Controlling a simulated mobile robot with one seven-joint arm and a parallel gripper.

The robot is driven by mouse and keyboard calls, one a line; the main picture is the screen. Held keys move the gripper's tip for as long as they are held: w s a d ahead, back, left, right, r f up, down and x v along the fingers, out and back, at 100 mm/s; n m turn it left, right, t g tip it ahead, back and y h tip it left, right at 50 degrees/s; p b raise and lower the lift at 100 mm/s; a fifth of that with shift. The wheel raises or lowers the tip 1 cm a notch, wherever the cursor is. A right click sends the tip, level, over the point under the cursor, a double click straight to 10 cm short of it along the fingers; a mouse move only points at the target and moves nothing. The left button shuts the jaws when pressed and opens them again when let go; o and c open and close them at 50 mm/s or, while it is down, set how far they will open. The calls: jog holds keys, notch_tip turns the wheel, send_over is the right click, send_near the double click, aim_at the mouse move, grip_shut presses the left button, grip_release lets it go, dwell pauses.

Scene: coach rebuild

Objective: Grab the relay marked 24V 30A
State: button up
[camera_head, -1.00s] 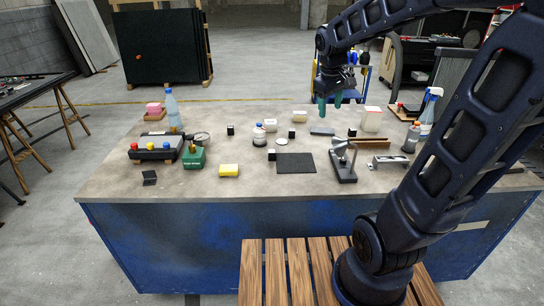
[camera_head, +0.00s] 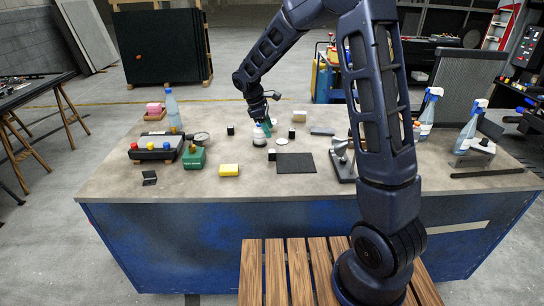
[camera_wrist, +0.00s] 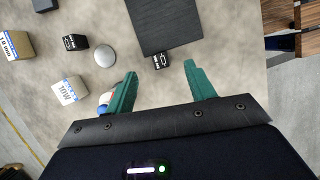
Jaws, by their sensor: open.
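Several small black cubes with white lettering stand on the workbench (camera_head: 130,185); their markings are too small for me to read surely. One cube (camera_head: 272,154) is at the left edge of the dark mat (camera_head: 296,163); in the wrist view it (camera_wrist: 161,61) lies ahead of the gap between my fingertips. Another cube (camera_head: 291,132) stands beyond the pale disc (camera_head: 282,141) and shows in the wrist view (camera_wrist: 75,42) at upper left. A third cube (camera_head: 230,130) stands farther left. My gripper (camera_head: 266,128) is open and empty above the bench, with green fingers (camera_wrist: 162,80).
A blue-capped jar (camera_head: 259,139) is close to my gripper, partly behind the left finger in the wrist view. A box marked 10W (camera_wrist: 70,90) is left of that finger. A yellow block (camera_head: 229,170) and green box (camera_head: 194,159) stand to the left. A metal stand (camera_head: 341,160) is right of the mat.

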aim_at(272, 151)
jog(key=shift+n, duration=0.5)
jog(key=shift+w+a+f+x, duration=0.15)
jog(key=shift+a+x, duration=0.3)
jog(key=shift+x, duration=1.6)
jog(key=shift+w+a+f+x, duration=0.2)
jog(key=shift+a+x, duration=0.2)
jog(key=shift+x, duration=1.65)
jog(key=shift+w+a+f+x, duration=0.15)
jog(key=shift+a+x, duration=0.3)
jog(key=shift+x, duration=1.6)
jog(key=c, duration=1.1)
jog(key=shift+o, duration=0.2)
jog(key=shift+r, duration=0.1)
